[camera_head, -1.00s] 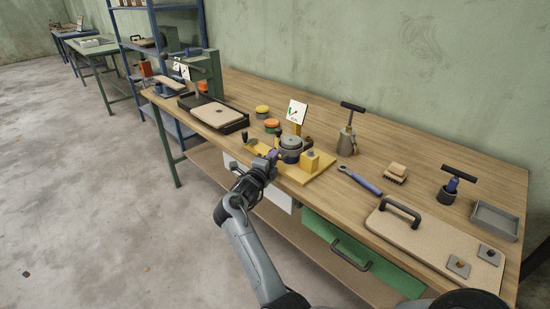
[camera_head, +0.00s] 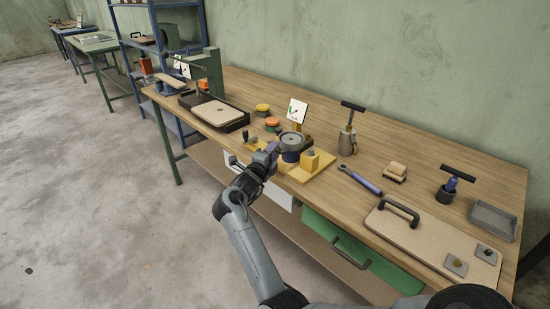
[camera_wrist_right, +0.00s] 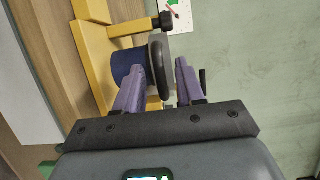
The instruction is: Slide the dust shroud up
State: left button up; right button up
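A yellow fixture (camera_head: 318,176) on the bench holds a round part with a grey disc-like top (camera_head: 291,140) and a dark blue cylindrical body (camera_head: 290,156). I cannot tell for sure which of these is the dust shroud. My right gripper (camera_head: 272,150) is at the front left side of this part. In the right wrist view its two purple fingers (camera_wrist_right: 160,72) are apart. The grey rim (camera_wrist_right: 158,55) shows edge-on in the gap between them. The blue body (camera_wrist_right: 127,66) is left of the rim, partly behind the left finger. Contact is unclear. My left gripper is not in view.
Yellow and orange-lidded tins (camera_head: 272,123), an oil can (camera_head: 347,142), a blue-handled wrench (camera_head: 360,180) and a brush (camera_head: 395,171) lie around. A handled board (camera_head: 430,230) is at right.

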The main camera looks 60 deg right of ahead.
jog(key=a, duration=0.6)
jog(key=shift+s+a+p, duration=0.3)
jog(key=shift+p, duration=0.15)
